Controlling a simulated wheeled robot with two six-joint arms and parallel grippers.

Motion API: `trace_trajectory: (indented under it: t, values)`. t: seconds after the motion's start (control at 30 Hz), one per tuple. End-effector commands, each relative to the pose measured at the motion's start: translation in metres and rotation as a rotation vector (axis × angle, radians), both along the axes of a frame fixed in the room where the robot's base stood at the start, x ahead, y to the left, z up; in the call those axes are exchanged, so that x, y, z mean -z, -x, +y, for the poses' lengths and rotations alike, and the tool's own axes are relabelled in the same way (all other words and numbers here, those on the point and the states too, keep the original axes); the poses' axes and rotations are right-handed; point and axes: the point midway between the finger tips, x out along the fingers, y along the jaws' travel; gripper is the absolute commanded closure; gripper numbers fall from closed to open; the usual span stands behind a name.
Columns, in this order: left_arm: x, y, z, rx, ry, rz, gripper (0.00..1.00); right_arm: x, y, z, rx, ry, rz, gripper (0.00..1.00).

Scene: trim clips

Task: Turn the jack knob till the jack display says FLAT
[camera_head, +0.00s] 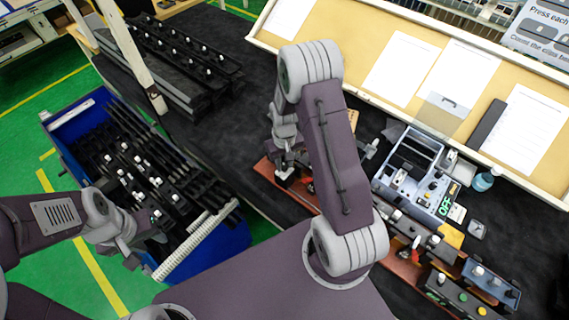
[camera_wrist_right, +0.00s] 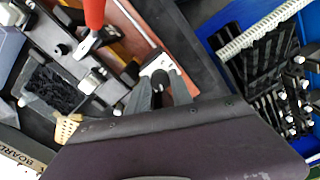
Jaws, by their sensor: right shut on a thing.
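My right gripper (camera_head: 287,178) is at the left end of the long orange-brown board on the dark table. In the right wrist view its grey fingers (camera_wrist_right: 160,97) are closed around a small dark piece, which looks like the jack knob (camera_wrist_right: 157,84). A white block (camera_wrist_right: 160,63) sits just beyond the fingertips. No jack display text is readable there; the only lit text is a green OFF on a grey box (camera_head: 445,205). My left gripper (camera_head: 135,258) is low at the left, by the blue crate; its fingers are too unclear to judge.
The blue crate (camera_head: 62,125) holds dark trim strips with clips. More strips (camera_head: 190,60) lie at the back left. The grey box (camera_head: 405,165), small clamps and a red-handled tool (camera_wrist_right: 94,14) stand near the orange-brown board (camera_head: 408,258). A paper-covered board (camera_head: 400,30) borders the back.

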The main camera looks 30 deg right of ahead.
Motion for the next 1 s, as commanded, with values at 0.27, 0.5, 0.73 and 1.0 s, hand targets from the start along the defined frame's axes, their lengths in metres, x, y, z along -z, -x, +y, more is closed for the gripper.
trace_trajectory:
  t: [0.27, 0.5, 0.73, 1.0]
  values:
    - [0.006, 0.0, 0.0, 0.0, 0.0, 0.0, 0.63, 0.001, -0.001, 0.0, -0.261, 0.001, -0.004, 1.0]
    - [0.009, 0.0, 0.0, 0.0, 0.0, 0.0, 0.63, 0.001, -0.001, 0.0, -0.49, 0.001, -0.004, 1.0]
    - [0.011, 0.0, 0.0, 0.0, 0.0, 0.0, 0.63, 0.001, -0.001, 0.0, -0.708, 0.001, -0.003, 1.0]
    - [0.014, 0.0, 0.0, 0.0, 0.0, 0.0, 0.63, 0.0, -0.001, 0.0, -0.947, 0.002, -0.003, 1.0]
